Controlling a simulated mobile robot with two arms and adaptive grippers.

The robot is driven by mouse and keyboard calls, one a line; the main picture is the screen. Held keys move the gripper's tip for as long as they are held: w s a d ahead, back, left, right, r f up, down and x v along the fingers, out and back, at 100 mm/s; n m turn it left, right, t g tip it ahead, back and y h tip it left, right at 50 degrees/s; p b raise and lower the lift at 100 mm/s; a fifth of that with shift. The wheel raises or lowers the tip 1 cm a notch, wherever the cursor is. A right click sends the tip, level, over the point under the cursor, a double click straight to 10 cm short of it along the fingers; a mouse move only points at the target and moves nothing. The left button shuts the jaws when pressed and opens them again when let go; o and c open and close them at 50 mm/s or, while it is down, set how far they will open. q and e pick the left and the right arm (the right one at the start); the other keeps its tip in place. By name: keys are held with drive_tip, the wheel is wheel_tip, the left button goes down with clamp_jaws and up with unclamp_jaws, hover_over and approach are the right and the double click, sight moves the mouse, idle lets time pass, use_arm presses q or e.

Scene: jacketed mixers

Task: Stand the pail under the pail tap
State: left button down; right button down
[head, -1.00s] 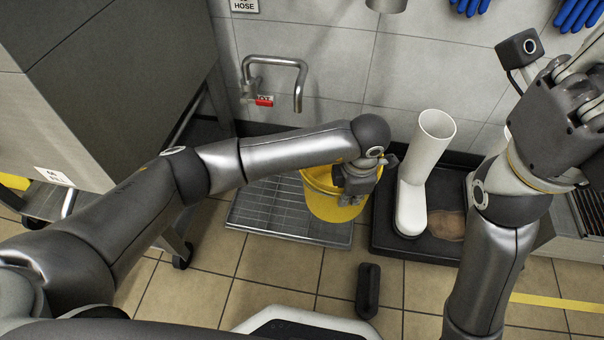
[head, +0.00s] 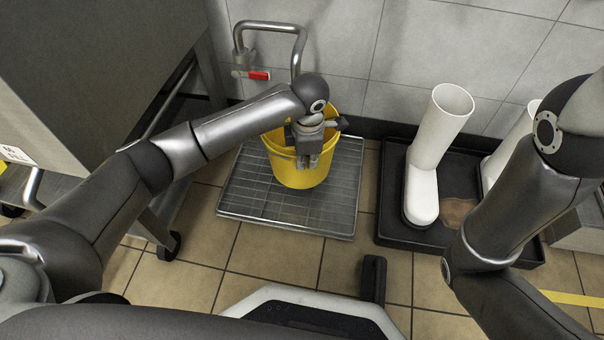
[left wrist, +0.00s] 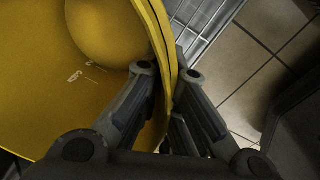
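The yellow pail (head: 287,172) is upright over the floor grate (head: 245,190); I cannot tell whether its base touches the bars. The bent metal tap (head: 268,27) with a red tag (head: 259,75) is on the wall behind. Its spout runs down behind my left wrist, over the pail's back part, and its end is hidden. My left gripper (head: 308,158) is at the pail's near right rim. In the left wrist view, its fingers (left wrist: 168,75) straddle the yellow rim (left wrist: 157,28), one inside and one outside. My right gripper is out of view; only its arm shows.
A black tray (head: 392,205) right of the grate holds white boots (head: 421,190) and a brown patch (head: 457,212). A grey steel cabinet (head: 90,70) on castors stands left. Tiled floor (head: 200,265) is clear in front of the grate.

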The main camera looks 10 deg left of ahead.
sight(285, 171)
use_arm(q)
drive_tip(key=f+b, duration=0.1)
drive_tip(key=a+f+b, duration=0.1)
drive_tip(key=f, duration=0.1)
drive_tip(key=f+b, duration=0.1)
drive_tip(key=shift+w+a+f, duration=0.15)
drive_tip(key=shift+w+f, duration=0.2)
drive_tip(key=shift+r, duration=0.1)
drive_tip(key=c, duration=1.6)
unclamp_jaws()
drive_tip(key=shift+c, duration=0.2)
